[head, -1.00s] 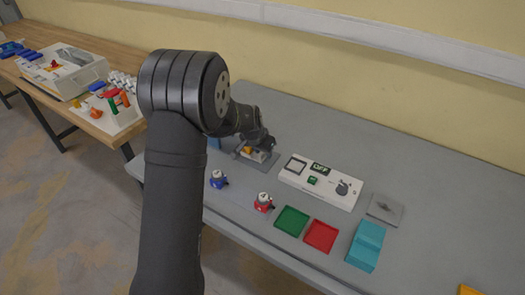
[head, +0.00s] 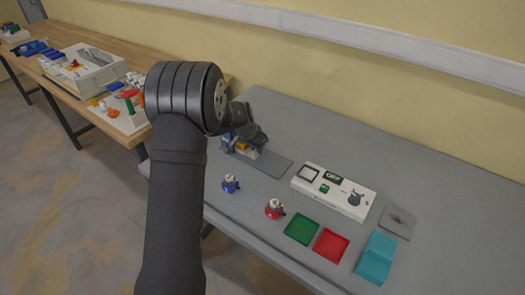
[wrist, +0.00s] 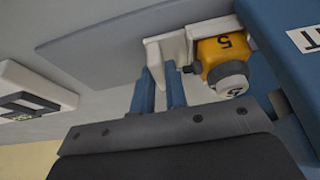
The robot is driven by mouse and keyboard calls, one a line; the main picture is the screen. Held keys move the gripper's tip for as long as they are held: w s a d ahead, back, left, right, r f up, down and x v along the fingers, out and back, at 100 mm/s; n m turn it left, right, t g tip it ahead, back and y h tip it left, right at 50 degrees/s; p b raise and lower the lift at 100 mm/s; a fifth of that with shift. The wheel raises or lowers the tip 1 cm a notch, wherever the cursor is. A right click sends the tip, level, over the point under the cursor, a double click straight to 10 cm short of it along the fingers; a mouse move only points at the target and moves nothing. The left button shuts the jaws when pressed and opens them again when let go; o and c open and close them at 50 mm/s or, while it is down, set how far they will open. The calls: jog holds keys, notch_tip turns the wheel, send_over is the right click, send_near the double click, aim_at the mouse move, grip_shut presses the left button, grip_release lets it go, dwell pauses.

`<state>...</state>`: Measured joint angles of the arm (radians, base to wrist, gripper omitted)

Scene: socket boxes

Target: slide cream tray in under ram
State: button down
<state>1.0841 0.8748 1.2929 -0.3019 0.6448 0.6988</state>
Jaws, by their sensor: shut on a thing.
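The cream tray (wrist: 178,45) is in the wrist view, with its upright tab between my gripper's blue fingers (wrist: 160,82). My gripper (head: 248,142) is shut on this tab. A yellow piece marked 5 (wrist: 222,55), with a white cap also marked 5, sits at the tray, on the side toward the blue press. The blue press body (wrist: 270,45) stands close on the right; it also shows in the head view (head: 228,136), partly behind my arm. The ram itself is not clearly visible. In the head view the tray is small and mostly hidden.
A grey plate (head: 268,165) lies flat under and right of the tray. A white control box (head: 334,193) stands further right. Blue (head: 230,183) and red (head: 274,208) capped pieces, green (head: 301,229) and red (head: 330,245) squares, and a teal block (head: 376,258) are nearer the front edge.

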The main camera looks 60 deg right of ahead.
jog(key=c, duration=1.4)
grip_release()
jog(key=shift+c, duration=0.2)
jog(key=v, duration=1.7)
jog(key=shift+a+r, duration=0.15)
jog(key=shift+r, duration=0.05)
